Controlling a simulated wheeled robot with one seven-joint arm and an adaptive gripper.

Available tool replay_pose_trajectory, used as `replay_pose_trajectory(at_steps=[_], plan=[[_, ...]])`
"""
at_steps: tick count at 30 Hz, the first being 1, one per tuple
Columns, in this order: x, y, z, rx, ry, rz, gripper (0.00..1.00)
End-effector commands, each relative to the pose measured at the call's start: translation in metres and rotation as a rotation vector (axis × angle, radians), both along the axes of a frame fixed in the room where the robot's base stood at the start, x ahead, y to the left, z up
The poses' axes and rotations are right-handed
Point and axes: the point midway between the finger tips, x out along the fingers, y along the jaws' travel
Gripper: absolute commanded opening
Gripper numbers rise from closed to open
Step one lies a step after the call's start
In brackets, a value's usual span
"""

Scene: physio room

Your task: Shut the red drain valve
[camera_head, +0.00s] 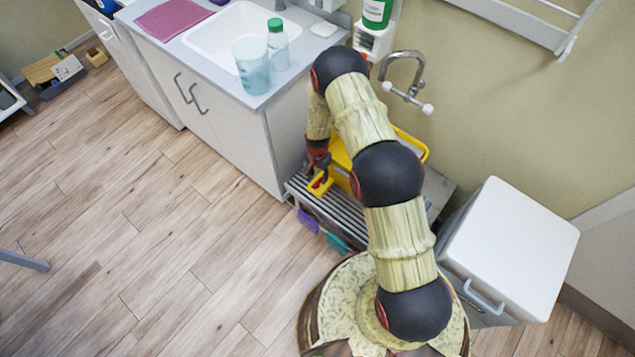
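A yellow tub (412,143) stands on a grey slatted rack (345,215) below the wall tap, largely hidden by my arm. A yellow part with a small red piece (320,183) shows at the tub's lower left. The red piece may be the drain valve, but it is too small to tell its position. My gripper (319,168), dark with red parts, points down right at this yellow and red part. I cannot tell whether it touches it or whether its fingers are open or shut.
A counter with a sink (230,35), a clear cup (252,66) and a green-capped bottle (277,44) is at the upper left. A chrome tap (405,78) juts from the wall. A white-lidded bin (510,245) stands right of my arm.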

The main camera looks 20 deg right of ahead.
Motion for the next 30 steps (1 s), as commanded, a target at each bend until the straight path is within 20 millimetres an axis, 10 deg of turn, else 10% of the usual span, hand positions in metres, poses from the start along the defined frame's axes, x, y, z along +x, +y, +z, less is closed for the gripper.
replay_pose_trajectory(at_steps=[10,30], plan=[[-0.001,0.000,-0.049,-0.001,0.002,0.002,0.37],[-0.001,0.000,-0.054,0.000,0.001,0.002,0.20]])
